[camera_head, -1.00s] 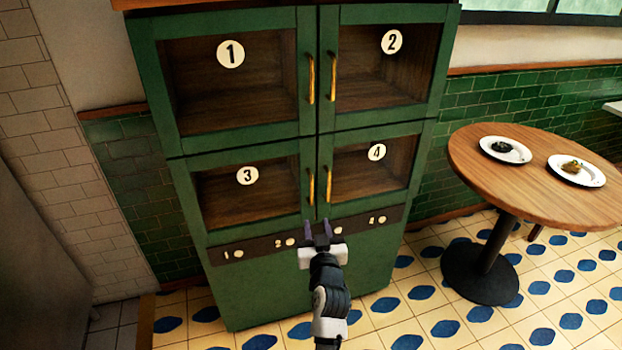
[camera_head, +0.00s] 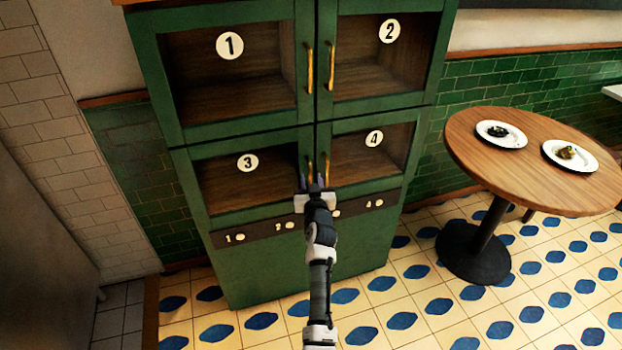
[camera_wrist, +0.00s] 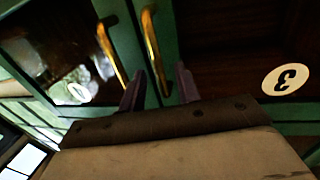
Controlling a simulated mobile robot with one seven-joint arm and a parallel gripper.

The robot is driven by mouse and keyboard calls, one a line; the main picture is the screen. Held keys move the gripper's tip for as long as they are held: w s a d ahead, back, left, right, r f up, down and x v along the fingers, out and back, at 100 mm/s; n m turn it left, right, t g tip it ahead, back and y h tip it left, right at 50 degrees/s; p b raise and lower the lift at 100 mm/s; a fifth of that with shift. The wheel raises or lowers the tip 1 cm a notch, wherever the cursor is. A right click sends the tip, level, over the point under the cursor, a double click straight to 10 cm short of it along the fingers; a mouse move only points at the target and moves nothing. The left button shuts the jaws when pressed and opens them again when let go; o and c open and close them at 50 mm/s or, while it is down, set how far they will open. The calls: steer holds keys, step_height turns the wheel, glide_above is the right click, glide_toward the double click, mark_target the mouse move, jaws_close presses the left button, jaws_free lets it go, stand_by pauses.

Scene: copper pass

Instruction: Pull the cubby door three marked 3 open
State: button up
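Cubby door three (camera_head: 247,200) is the lower left green-framed door of the cabinet, with a round white 3 on its pane. It looks shut. Its brass handle (camera_head: 310,166) is upright at the door's right edge, its lower part hidden by my gripper (camera_head: 316,184). In the wrist view the 3 label (camera_wrist: 286,78) is upside down at the right. There the door-three handle (camera_wrist: 154,48) runs down between the two fingertips of my gripper (camera_wrist: 160,86). The fingers are apart, and I cannot tell whether they touch the handle.
The door-four handle (camera_head: 326,166) is close beside, on the right; it also shows in the wrist view (camera_wrist: 111,54), left of the fingers. A round wooden table (camera_head: 480,164) with two plates stands to the right. The tiled floor before the cabinet is clear.

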steer(key=shift+w, duration=0.2)
jaws_close()
steer(key=shift+s, duration=0.2)
